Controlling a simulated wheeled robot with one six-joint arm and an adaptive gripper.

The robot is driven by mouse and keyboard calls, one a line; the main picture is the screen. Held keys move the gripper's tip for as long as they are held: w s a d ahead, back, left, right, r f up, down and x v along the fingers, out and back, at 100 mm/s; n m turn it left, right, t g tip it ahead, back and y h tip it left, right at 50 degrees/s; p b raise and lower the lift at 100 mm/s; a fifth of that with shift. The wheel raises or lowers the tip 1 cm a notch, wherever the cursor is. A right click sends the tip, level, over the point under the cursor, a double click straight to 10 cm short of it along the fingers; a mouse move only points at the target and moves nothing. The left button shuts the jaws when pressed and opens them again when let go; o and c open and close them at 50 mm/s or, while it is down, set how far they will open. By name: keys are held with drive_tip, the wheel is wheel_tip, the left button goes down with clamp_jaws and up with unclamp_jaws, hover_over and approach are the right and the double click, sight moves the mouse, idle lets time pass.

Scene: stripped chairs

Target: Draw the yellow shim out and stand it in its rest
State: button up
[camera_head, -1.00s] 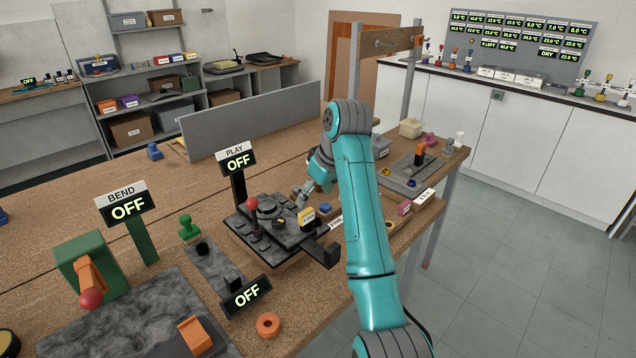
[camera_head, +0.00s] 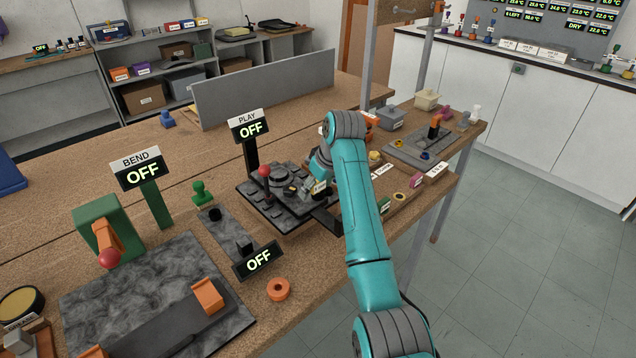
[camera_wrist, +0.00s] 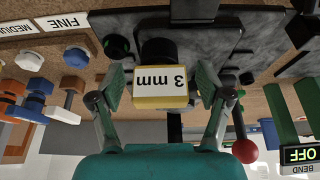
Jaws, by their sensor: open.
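The yellow shim (camera_wrist: 160,95), a block with a white face marked "3 mm", fills the middle of the wrist view, where the picture is upside down. It sits at a black post on the dark fixture plate (camera_wrist: 215,40). My gripper (camera_wrist: 163,78) is open, with one finger on each side of the shim and a visible gap to each. In the head view the shim (camera_head: 319,187) shows small beside my gripper (camera_head: 316,182), on the dark fixture (camera_head: 281,213). I cannot make out which spot is the shim's rest.
A red-knobbed lever (camera_head: 265,171) stands on the fixture, with the PLAY sign (camera_head: 248,127) behind it, reading OFF. Small labelled pieces (camera_head: 398,197) line the bench edge to the right. An orange ring (camera_head: 279,289) lies in front. The grey screen (camera_head: 265,92) stands behind.

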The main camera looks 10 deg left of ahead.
clamp_jaws()
idle(0.5)
drive_tip(key=shift+w+r, duration=0.1)
drive_tip(key=shift+r, duration=0.35)
drive_tip(key=shift+r, duration=0.5)
drive_tip(key=shift+f, duration=0.1)
drive_tip(key=c, duration=0.9)
unclamp_jaws()
drive_tip(key=shift+c, duration=0.2)
drive_tip(key=shift+f, duration=0.15)
clamp_jaws()
